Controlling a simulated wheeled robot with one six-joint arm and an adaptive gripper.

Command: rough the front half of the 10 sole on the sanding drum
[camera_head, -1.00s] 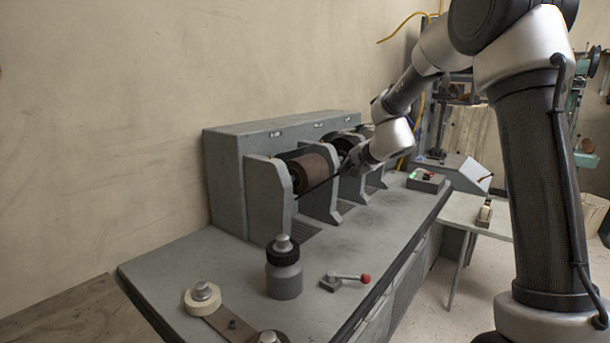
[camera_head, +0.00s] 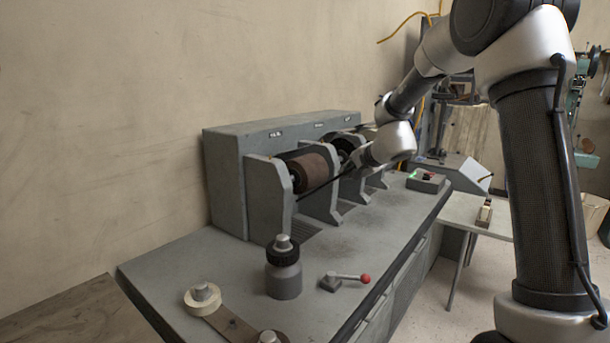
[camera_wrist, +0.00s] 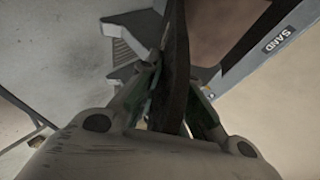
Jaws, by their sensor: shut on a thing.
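My gripper (camera_head: 358,165) is at the machine, just right of the brown sanding drum (camera_head: 310,172). It is shut on a thin dark sole (camera_head: 326,184), which shows nearly edge-on as a slanting strip in front of the drum. In the wrist view the sole (camera_wrist: 177,60) stands edge-on between the fingers of my gripper (camera_wrist: 178,95) and runs up out of the picture. Whether the sole touches the drum cannot be told. No size mark on the sole is readable.
The drum sits between upright grey guards (camera_head: 270,195) on the bench (camera_head: 200,270). A SAND label (camera_wrist: 278,44) shows on the housing in the wrist view. A grey bottle (camera_head: 284,280), a red-knobbed lever (camera_head: 345,279) and a switch box (camera_head: 426,182) stand on the bench.

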